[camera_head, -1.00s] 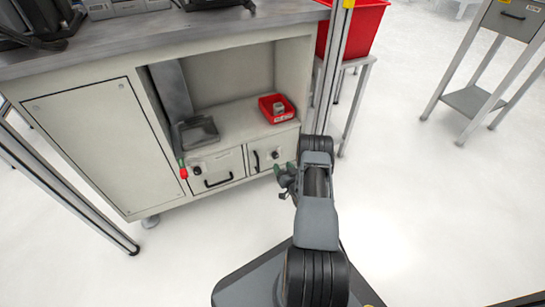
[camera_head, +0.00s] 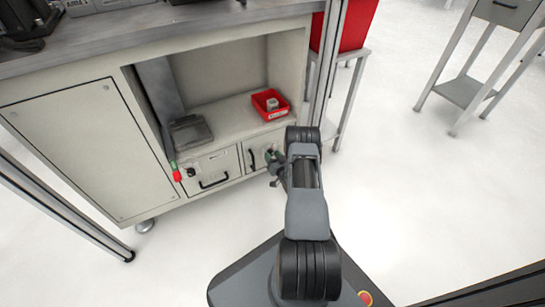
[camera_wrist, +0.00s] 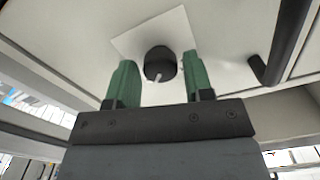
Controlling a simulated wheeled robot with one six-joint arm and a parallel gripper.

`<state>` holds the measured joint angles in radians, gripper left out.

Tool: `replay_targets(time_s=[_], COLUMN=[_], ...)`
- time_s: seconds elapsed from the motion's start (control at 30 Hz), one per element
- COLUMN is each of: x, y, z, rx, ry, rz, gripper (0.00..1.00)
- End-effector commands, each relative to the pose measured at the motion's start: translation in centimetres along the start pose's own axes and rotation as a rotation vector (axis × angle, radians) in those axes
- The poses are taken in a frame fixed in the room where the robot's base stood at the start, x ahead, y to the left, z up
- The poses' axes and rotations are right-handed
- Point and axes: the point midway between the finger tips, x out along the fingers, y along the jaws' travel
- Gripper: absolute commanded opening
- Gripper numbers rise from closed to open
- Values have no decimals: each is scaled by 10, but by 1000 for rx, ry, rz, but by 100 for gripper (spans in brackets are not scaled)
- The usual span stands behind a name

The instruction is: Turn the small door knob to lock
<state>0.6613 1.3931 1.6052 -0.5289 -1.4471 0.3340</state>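The small door (camera_head: 259,146) is the narrow right-hand front low in the grey cabinet, with a black vertical handle (camera_head: 251,159). Its black round knob (camera_wrist: 160,64) shows in the wrist view on a pale square plate (camera_wrist: 181,33). A white line marks the knob, pointing down and slightly left of centre. My gripper (camera_head: 277,163) is at the door and mostly covers the knob in the head view. In the wrist view its green fingers are open, one on each side of the knob, with a visible gap on both sides.
The door handle also shows in the wrist view (camera_wrist: 284,40), right of my fingers. A wider front (camera_head: 215,170) with its own knob (camera_head: 191,172) and handle is to the left. A red bin (camera_head: 270,104) sits on the shelf above. A metal post (camera_head: 325,65) stands at the cabinet's right edge.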

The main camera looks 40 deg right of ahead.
Motion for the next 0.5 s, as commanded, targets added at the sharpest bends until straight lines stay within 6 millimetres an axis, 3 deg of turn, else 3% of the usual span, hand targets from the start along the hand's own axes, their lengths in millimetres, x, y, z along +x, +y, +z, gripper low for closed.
replay_targets(time_s=[0.37,0.5], x=[0,0], y=[0,0], z=[0,0], rx=[0,-6], ry=[-1,-1], rz=[0,0], gripper=[11,11])
